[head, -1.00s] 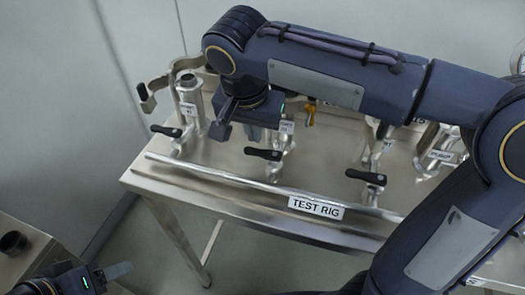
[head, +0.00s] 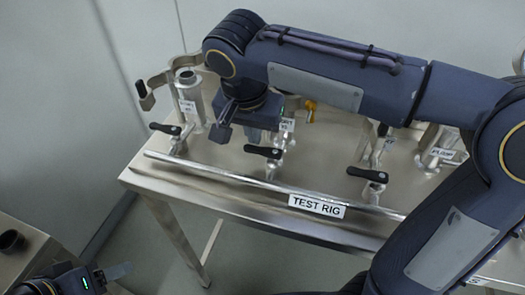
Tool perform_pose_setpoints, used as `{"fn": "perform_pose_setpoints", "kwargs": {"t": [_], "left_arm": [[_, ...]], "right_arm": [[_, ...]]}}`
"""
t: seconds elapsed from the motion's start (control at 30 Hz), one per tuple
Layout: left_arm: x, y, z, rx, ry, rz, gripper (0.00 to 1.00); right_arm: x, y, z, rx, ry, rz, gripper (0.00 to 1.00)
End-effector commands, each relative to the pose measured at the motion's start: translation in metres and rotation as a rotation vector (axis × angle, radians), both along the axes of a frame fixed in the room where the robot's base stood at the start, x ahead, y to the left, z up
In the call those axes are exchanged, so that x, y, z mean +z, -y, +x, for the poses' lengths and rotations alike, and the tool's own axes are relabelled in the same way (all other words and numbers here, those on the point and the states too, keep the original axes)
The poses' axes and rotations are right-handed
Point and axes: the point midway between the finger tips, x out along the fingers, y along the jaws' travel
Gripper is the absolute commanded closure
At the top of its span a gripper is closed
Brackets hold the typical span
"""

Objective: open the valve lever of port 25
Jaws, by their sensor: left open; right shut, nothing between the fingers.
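The test rig table (head: 250,222) carries several valve ports with black-handled levers. A left lever (head: 166,129) stands at the leftmost port (head: 188,92). A middle lever (head: 263,152) is in front of a second port, whose label (head: 287,125) is partly hidden by my arm. A right lever (head: 367,175) is further right. The port numbers are too small to read surely. My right gripper (head: 221,134) is shut and empty, pointing down between the left and middle levers, apart from both handles in the picture. My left gripper (head: 112,273) is open at the lower left, away from the rig.
A steel rail (head: 225,179) runs along the table's front, with a TEST RIG sign (head: 317,206). A yellow-orange part (head: 309,111) stands behind the middle port. A clamp arm (head: 148,93) sticks out at the left. My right arm covers the back of the table.

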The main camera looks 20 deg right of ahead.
Motion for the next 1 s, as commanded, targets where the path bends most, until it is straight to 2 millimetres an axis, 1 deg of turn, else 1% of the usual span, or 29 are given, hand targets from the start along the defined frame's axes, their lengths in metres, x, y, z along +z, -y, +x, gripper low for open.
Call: {"fn": "perform_pose_setpoints", "kwargs": {"t": [0.03,0.1,0.47,0.8,1.0], "left_arm": [[-0.004,0.000,0.000,0.000,0.000,0.000,0.39],[-0.005,0.000,0.000,0.000,0.000,0.000,0.39],[-0.002,0.000,0.000,0.000,0.000,0.000,0.39],[-0.002,0.000,0.000,0.000,0.000,0.000,0.39],[-0.002,0.000,0.000,0.000,0.000,0.000,0.39]], "right_arm": [[-0.005,0.000,0.000,0.000,0.000,0.000,1.00],[-0.006,0.000,0.000,0.000,0.001,0.001,1.00],[-0.005,-0.011,-0.008,0.001,0.000,0.000,1.00],[-0.006,-0.012,-0.009,0.001,-0.001,0.000,1.00],[-0.006,-0.018,-0.017,0.003,-0.001,0.000,1.00]]}}
